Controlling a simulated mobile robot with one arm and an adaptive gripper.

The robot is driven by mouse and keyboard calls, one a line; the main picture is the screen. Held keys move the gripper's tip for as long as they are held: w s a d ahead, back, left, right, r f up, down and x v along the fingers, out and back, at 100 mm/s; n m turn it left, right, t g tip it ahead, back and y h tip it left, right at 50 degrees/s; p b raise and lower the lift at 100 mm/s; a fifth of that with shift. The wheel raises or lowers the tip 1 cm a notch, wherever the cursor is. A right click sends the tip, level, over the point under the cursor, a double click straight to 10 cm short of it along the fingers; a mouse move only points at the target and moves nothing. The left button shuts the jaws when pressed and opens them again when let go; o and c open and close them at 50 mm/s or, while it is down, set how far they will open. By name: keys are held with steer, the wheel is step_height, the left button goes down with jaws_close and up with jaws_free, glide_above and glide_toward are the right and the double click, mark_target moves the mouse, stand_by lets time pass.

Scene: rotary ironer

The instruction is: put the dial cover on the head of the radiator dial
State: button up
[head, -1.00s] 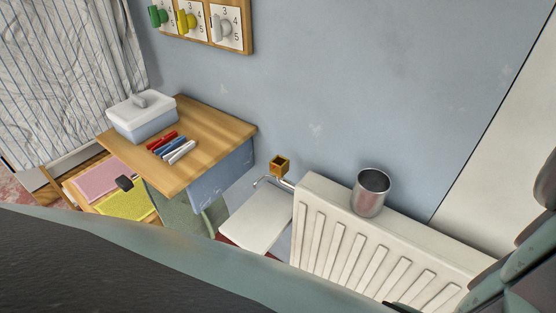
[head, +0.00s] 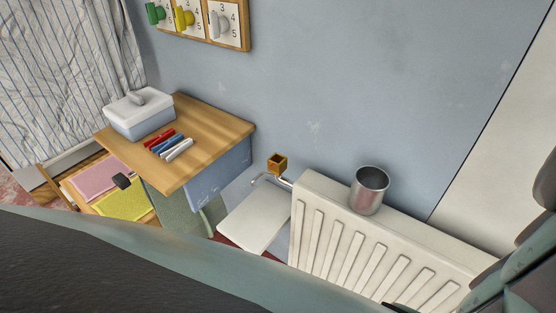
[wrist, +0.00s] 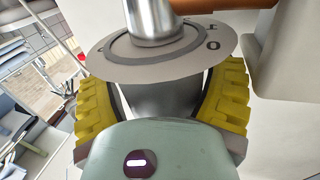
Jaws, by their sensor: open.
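A small square brass-brown piece (head: 277,163), dark at its upper face, sits at the pipe end beside the left end of the white radiator (head: 312,187). I take it to be the head of the radiator dial. I cannot make out a separate dial cover for certain. In the wrist view my gripper (wrist: 163,105) is open, its two yellow ribbed fingers on either side of a grey tapered body (wrist: 160,97). A flat grey disc (wrist: 108,47) with dark marks and a shiny metal cylinder (wrist: 153,17) lie beyond that body. Whether the fingers touch it is unclear.
A metal cup (head: 369,192) stands on the radiator. A wooden table (head: 215,128) holds a lidded box (head: 140,118) and several coloured sticks (head: 165,143). A white panel (head: 252,217) lies between table and radiator. Coloured knobs (head: 183,17) hang on a wall board.

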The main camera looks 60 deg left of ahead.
steer(key=shift+a+r, duration=0.2)
steer(key=shift+a, duration=0.1)
